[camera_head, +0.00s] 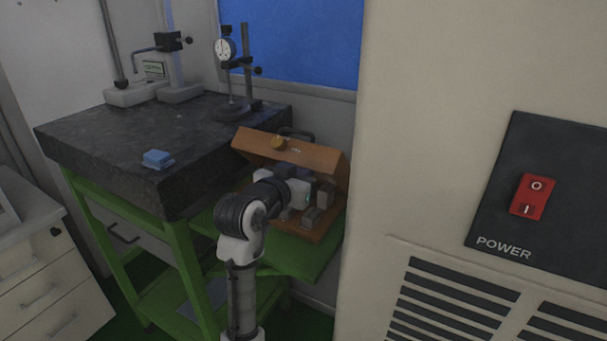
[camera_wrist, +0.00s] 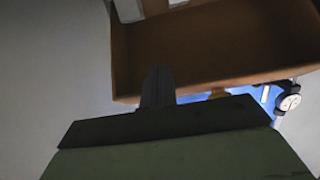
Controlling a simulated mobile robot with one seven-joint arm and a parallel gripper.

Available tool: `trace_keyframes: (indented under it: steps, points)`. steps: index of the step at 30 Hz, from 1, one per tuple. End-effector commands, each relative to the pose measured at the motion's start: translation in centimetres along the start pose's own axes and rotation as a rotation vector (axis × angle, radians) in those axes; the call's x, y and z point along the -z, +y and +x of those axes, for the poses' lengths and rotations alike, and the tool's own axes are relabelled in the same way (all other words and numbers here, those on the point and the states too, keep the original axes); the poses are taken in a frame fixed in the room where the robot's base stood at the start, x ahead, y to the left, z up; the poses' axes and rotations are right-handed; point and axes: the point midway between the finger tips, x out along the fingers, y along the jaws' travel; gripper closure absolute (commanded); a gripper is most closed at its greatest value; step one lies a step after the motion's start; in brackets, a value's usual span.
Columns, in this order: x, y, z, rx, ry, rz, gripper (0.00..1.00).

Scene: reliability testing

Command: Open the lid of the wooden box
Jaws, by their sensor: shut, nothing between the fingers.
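The wooden box (camera_head: 318,233) stands on a green shelf beside the dark stone table. Its orange-brown lid (camera_head: 318,158) is raised, with the inside of the box open to the front. My gripper (camera_head: 305,190) is at the box opening, below the lid. In the wrist view the fingers (camera_wrist: 158,84) are together and empty, in front of the brown wooden lid (camera_wrist: 215,45). Whether they touch the lid I cannot tell. My arm hides part of the box's left side.
Grey metal pieces (camera_head: 312,216) lie in the box. The stone table (camera_head: 110,135) holds a blue block (camera_head: 157,159) and a dial gauge stand (camera_head: 247,70). A large beige cabinet (camera_head: 440,120) with a red power switch (camera_head: 532,196) stands close on the right.

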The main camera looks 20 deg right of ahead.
Motion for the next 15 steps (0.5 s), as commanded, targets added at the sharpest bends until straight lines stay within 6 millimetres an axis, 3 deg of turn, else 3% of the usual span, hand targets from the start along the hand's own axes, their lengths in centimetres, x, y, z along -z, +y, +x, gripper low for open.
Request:
trace_keyframes:
  steps: [1,3,15]
  points:
    - [1.1,0.0,-0.3,0.003,0.010,0.004,1.00]
    - [1.4,0.0,-0.4,0.003,0.012,0.004,1.00]
    - [2.2,-0.1,1.4,0.004,0.012,0.004,1.00]
